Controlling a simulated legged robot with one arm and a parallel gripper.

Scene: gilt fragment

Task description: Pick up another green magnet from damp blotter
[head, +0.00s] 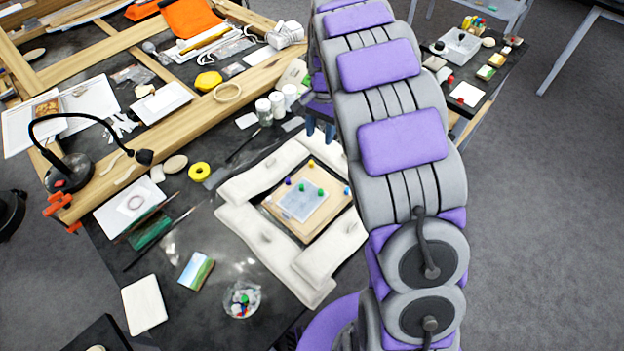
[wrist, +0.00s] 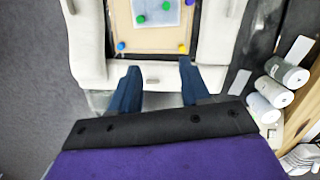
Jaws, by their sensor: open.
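The damp blotter (head: 300,206) is a pale grey-blue sheet on a tan board (head: 318,221). Two green magnets (head: 301,187) (head: 320,192) sit on or at the edge of the blotter; they also show in the wrist view (wrist: 140,18) (wrist: 166,5). A purple magnet (head: 288,181), a yellow magnet (head: 311,162) and a blue magnet (head: 347,190) are near the board's edges. My gripper (wrist: 159,67) is open and empty, with dark blue fingers apart. In the wrist view it is below the board, over the white padding, apart from the magnets.
White padded bolsters (head: 245,235) surround the board. A clear bowl (head: 242,299) of coloured pieces stands at the front. Several white-lidded jars (head: 264,111) stand behind the padding, near my gripper.

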